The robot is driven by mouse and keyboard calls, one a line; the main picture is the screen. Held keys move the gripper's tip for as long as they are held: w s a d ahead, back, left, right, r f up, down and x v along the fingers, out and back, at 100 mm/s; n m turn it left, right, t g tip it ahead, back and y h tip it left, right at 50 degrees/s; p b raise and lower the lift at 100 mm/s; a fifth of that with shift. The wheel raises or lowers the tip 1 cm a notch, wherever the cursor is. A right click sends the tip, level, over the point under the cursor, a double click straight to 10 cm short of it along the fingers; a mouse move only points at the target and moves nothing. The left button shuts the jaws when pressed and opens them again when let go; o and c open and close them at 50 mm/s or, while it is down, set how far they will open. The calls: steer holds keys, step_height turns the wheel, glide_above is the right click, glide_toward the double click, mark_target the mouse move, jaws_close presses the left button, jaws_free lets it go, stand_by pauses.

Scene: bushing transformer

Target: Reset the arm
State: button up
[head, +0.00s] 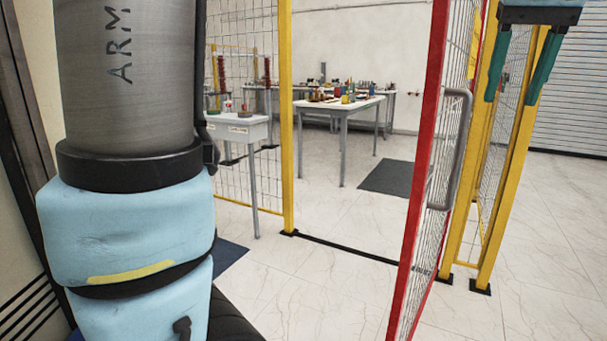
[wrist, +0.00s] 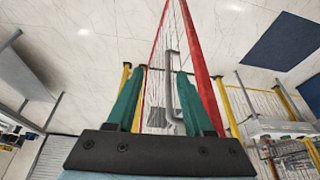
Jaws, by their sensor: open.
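My gripper (head: 511,98) hangs at the upper right of the head view, with two green fingers pointing down and spread apart. In the wrist view my gripper (wrist: 158,73) is open with nothing held between its fingers. The red-framed mesh door (head: 421,170) stands just left of it in the head view, standing open beside the doorway. Its grey handle (head: 456,150) is apart from the fingers in the head view. In the wrist view, the handle (wrist: 171,85) and mesh show between the fingers, beyond the tips. My blue and grey arm fills the left of the head view.
Yellow posts (head: 286,120) and mesh fencing flank the open doorway, with a dark sill (head: 345,248) on the floor. Beyond it are a table with small items (head: 342,108), a small side table (head: 236,128) and a dark floor mat (head: 385,177). Pale tiled floor is free at lower right.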

mark_target(431, 133)
steer(key=shift+n+g+y, duration=0.3)
steer(key=shift+g+y, duration=0.1)
steer(key=w+a+f, duration=0.2)
steer(key=f, duration=0.1)
steer(key=w+a+f, duration=0.5)
steer(key=w, duration=0.1)
steer(key=shift+a+f+p, duration=0.15)
steer(key=shift+f+p, duration=0.2)
steer(key=shift+f, duration=0.05)
steer(key=w+a+f+n+g+p, duration=0.1)
steer(key=w+a+f, duration=0.1)
steer(key=a+f, duration=0.6)
steer(key=w+a+f+n, duration=0.15)
steer(key=a+f, duration=0.35)
steer(key=a, duration=0.5)
steer(key=s+a+f, duration=0.4)
steer(key=a+f, duration=0.3)
steer(key=a, duration=0.3)
steer(key=shift+g+y+p, duration=0.3)
steer(key=shift+p, duration=0.15)
steer(key=shift+a+f+n, duration=0.1)
steer(key=shift+n, duration=0.15)
